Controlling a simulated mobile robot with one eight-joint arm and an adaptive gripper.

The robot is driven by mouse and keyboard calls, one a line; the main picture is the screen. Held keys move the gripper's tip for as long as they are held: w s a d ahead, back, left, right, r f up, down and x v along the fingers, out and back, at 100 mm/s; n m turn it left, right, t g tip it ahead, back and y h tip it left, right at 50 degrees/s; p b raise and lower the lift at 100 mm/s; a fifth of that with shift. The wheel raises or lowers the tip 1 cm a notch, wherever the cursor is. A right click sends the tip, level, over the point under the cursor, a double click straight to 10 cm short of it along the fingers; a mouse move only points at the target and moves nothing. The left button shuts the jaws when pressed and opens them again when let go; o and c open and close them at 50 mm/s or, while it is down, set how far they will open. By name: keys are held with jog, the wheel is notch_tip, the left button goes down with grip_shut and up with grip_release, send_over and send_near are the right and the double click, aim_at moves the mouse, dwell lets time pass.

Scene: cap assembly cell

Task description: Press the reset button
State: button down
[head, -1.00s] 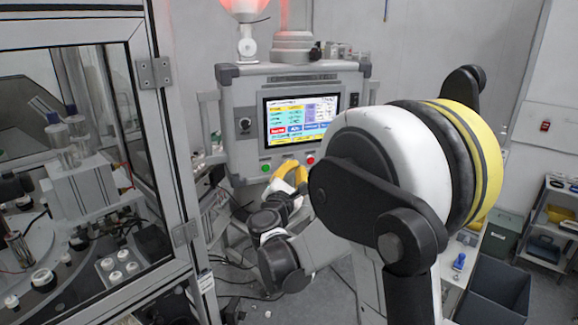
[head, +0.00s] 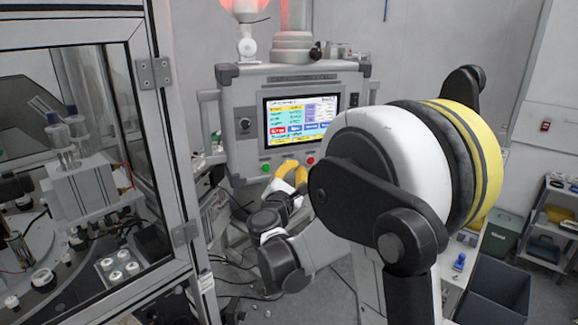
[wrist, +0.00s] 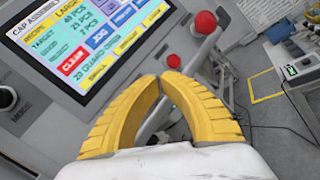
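The control panel (head: 235,125) stands ahead with a lit touchscreen (head: 300,117). A green button (head: 265,168) and a red button (head: 310,161) sit below the screen in the head view. I cannot read a reset label on any button, and my gripper hides part of the row. My gripper (wrist: 160,76) has yellow fingers with their tips together, holding nothing. In the wrist view the tips are in front of the panel's lower edge, just below a small red button (wrist: 174,61). They appear apart from it. A larger red mushroom button (wrist: 204,22) is farther right.
A glazed machine cabinet (head: 160,130) stands close on the left. A grey bin (head: 495,290) and a shelf cart (head: 550,225) are at the right. Cables lie on the floor below the panel. A red lamp (head: 245,8) is above the panel.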

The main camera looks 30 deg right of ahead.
jog(key=shift+w, duration=0.1)
jog(key=shift+w, duration=0.4)
dwell(0.4)
jog(key=shift+s+b, duration=0.35)
jog(key=shift+s, duration=0.2)
jog(key=s, duration=0.6)
jog(key=shift+a, duration=0.4)
dwell(0.4)
